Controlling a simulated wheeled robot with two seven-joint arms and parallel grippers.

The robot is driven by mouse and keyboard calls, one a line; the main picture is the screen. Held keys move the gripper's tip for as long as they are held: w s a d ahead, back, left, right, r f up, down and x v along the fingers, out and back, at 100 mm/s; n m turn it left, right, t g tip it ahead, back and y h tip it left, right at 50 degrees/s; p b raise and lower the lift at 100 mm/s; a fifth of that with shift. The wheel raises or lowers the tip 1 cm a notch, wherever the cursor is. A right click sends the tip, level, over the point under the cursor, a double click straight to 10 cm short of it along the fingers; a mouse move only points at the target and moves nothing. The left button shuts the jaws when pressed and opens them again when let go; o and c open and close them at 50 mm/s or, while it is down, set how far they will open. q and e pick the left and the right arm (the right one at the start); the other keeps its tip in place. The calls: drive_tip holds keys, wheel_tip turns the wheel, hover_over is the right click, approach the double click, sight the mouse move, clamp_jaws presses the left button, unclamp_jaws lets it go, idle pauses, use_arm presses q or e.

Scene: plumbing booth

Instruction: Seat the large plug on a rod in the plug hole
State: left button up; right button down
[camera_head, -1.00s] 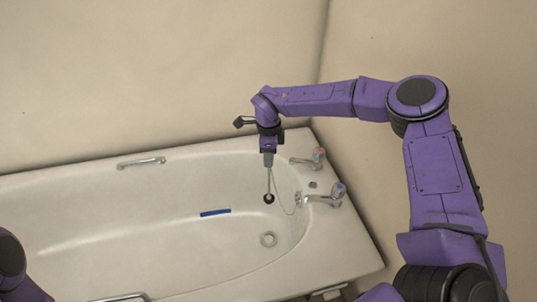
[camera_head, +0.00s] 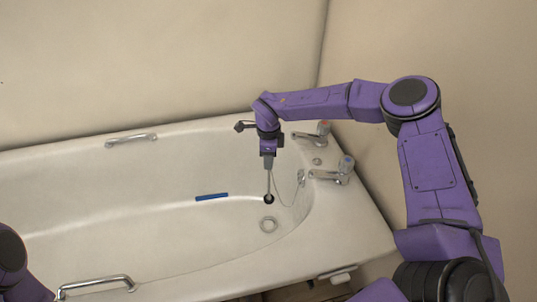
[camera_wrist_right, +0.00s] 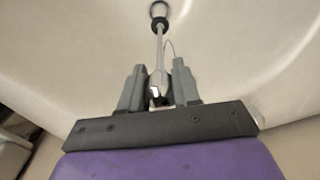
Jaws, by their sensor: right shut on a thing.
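The plug (camera_head: 268,199) is a black disc at the lower end of a thin grey rod (camera_head: 269,180), with a chain running from it toward the taps. My right gripper (camera_head: 268,153) is shut on the upper part of the rod, which hangs about upright over the tub. In the right wrist view the rod (camera_wrist_right: 160,50) stands between the two fingers (camera_wrist_right: 159,88), with the black plug (camera_wrist_right: 159,24) at its far end. My left gripper is out of view.
The white bathtub (camera_head: 345,240) has two taps, a red-topped one (camera_head: 312,134) and a blue-topped one (camera_head: 335,172), at its right end. A blue strip (camera_head: 211,197) lies in the tub. Metal grab handles sit on the far rim (camera_head: 131,140) and near rim (camera_head: 97,285).

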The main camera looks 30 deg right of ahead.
wheel_tip(320, 180, down, 15)
drive_tip(key=b, duration=0.8)
drive_tip(key=shift+r, duration=0.1)
drive_tip(key=shift+w, duration=0.15)
